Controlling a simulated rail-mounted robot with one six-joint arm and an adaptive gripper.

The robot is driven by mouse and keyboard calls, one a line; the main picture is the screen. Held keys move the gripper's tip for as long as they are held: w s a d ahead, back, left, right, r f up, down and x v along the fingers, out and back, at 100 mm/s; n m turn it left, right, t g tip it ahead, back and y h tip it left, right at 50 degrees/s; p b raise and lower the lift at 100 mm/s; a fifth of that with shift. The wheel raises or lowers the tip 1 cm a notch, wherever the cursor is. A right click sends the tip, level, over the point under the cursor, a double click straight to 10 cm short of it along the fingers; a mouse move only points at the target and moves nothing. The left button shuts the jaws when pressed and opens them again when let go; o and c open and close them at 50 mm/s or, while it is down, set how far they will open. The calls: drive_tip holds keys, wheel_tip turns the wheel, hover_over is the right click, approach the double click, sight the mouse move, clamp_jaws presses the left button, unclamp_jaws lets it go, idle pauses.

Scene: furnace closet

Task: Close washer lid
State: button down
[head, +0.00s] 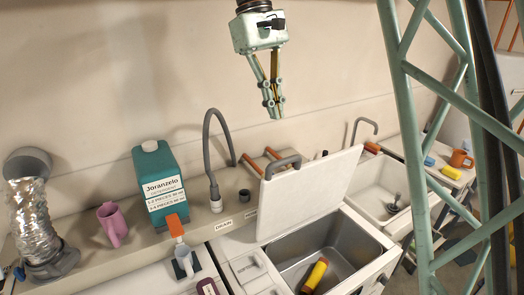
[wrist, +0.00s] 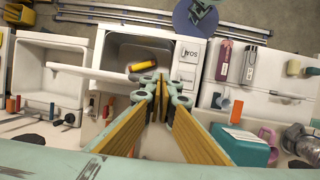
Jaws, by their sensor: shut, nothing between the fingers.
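The washer lid (head: 310,192) is a white panel standing open, tilted up, with a grey handle at its top edge. The washer's open metal tub (head: 343,247) holds a yellow cylinder with a red end (head: 315,275), which also shows in the wrist view (wrist: 147,65). My gripper (head: 275,112) hangs above and behind the lid, pointing down, apart from everything. Its fingers are shut and empty, and they also show in the wrist view (wrist: 162,84).
A teal detergent jug (head: 158,180), a pink mug (head: 112,224) and a grey curved hose (head: 212,150) stand on the back ledge. A silver duct (head: 33,215) is at far left. A white sink (head: 375,190) stands right of the washer. The air above the tub is clear.

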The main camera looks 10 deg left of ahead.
drive_tip(key=w+a+f+n+p, duration=0.1)
drive_tip(key=w+a+f, duration=0.1)
drive_tip(key=a, duration=0.3)
drive_tip(key=w+a+f+g+h+p, duration=0.1)
drive_tip(key=w+a+f+p, duration=0.1)
drive_tip(key=a, duration=0.3)
drive_tip(key=shift+w+n, duration=0.4)
drive_tip(key=shift+w, duration=0.4)
drive_tip(key=shift+f, duration=0.2)
drive_tip(key=s+d+f, duration=0.5)
drive_tip(key=d+f, duration=0.1)
drive_tip(key=f, duration=0.4)
drive_tip(key=shift+s+d, duration=0.1)
drive_tip(key=shift+s+d, duration=0.2)
idle(0.5)
